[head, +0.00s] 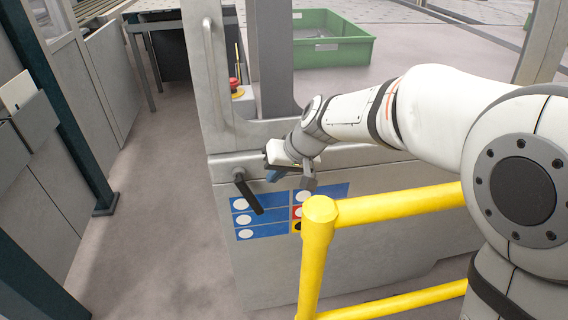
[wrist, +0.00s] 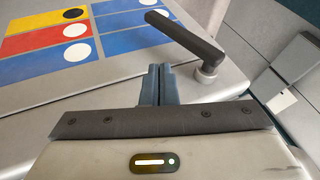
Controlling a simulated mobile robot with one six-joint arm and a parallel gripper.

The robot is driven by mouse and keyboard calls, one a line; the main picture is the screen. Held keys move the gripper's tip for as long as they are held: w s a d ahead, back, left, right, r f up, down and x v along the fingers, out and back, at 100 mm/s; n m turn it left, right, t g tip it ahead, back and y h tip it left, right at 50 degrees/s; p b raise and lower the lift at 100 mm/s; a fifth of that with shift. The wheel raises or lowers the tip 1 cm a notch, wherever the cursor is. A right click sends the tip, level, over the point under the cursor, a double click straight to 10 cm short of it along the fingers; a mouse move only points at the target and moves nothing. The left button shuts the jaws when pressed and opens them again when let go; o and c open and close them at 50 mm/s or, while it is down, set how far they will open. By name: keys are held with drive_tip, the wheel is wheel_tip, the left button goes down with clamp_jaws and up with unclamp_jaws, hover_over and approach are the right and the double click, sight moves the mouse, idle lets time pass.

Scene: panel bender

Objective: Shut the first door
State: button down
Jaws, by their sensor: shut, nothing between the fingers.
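A grey machine front (head: 270,270) fills the middle of the head view, with a framed opening above it. A grey upright panel with a vertical bar handle (head: 209,70) stands at its left edge; I cannot tell for sure which part is the first door, or how far open it is. A black lever handle (head: 248,192) sticks out of the front below the ledge; it also shows in the wrist view (wrist: 185,38). My gripper (head: 273,175) is just right of and above the lever. Its fingers (wrist: 158,75) are together and empty, apart from the lever in the wrist view.
A yellow guard rail (head: 320,225) stands before the machine, close below my arm. Blue, red and yellow label plates (wrist: 60,40) are on the front. A red button (head: 234,83) and a green crate (head: 330,45) are behind. The floor at left (head: 150,215) is clear.

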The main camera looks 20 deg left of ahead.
drive_tip(key=a, duration=0.1)
drive_tip(key=s+a+f, duration=0.1)
drive_tip(key=s+a, duration=0.1)
drive_tip(key=shift+a+f, duration=0.15)
drive_tip(key=shift+f, duration=0.25)
drive_tip(key=shift+a, duration=0.15)
